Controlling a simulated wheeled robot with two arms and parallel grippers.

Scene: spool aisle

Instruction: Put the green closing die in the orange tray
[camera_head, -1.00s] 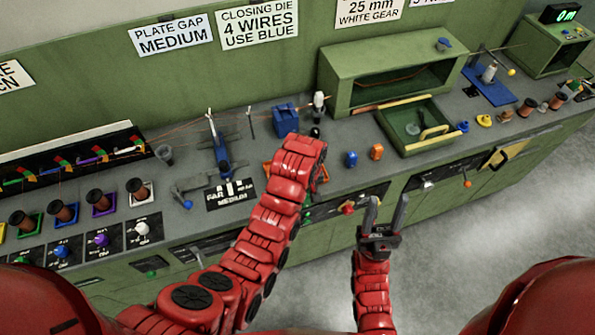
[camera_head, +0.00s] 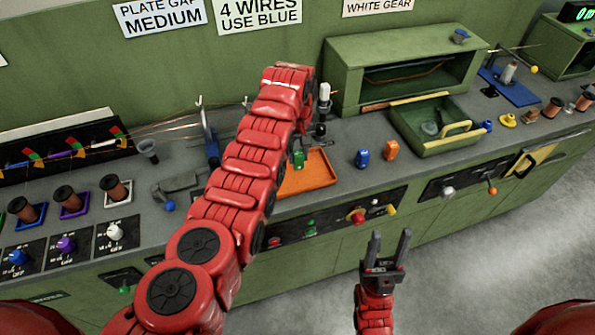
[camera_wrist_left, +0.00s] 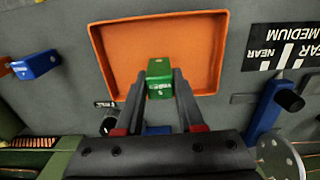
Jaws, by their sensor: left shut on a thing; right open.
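The green closing die (camera_wrist_left: 159,77) is between the fingertips of my left gripper (camera_wrist_left: 160,88), which is shut on it. In the left wrist view the die shows over the near part of the orange tray (camera_wrist_left: 122,41), with bare tray floor beyond it. In the head view the green die (camera_head: 298,158) appears at the tray's (camera_head: 318,181) left side, and my left arm hides most of the left gripper. I cannot tell whether the die touches the tray floor. My right gripper (camera_head: 390,248) is open and empty, low in front of the bench.
A blue die (camera_head: 362,158) and an orange die (camera_head: 391,150) stand right of the tray. A green open drawer (camera_head: 420,148) lies further right. Spools (camera_head: 72,200) and knobs line the left. A blue-based fixture (camera_wrist_left: 266,108) is near the tray in the wrist view.

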